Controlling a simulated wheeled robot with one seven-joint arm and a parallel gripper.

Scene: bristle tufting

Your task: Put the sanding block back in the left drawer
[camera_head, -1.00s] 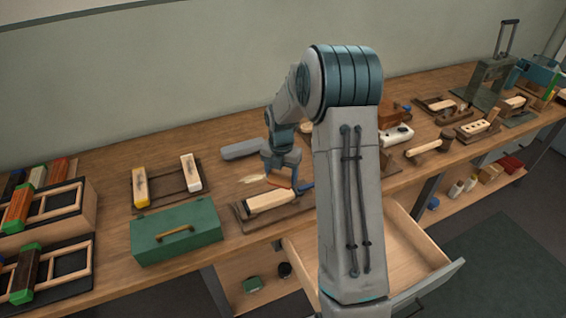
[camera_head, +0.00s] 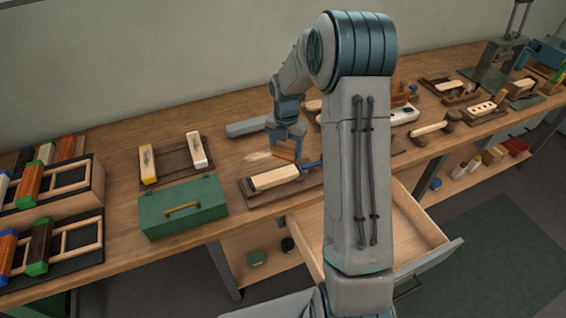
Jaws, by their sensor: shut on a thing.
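My gripper (camera_head: 287,145) is over the workbench, left of my upright arm link. It is shut on a small orange-brown block (camera_head: 285,151), which looks like the sanding block. The block is at or just above the bench top; I cannot tell whether it still touches. An open drawer (camera_head: 415,222) with a pale wooden inside and a grey front juts out below the bench, to the right of my gripper. My arm hides part of this drawer.
A pale wooden block on a dark board (camera_head: 272,178) lies just in front of my gripper. A green toolbox (camera_head: 182,207) stands to the left, and a grey bar (camera_head: 247,127) lies behind. Racks with brushes fill the far left. Tools crowd the bench's right side.

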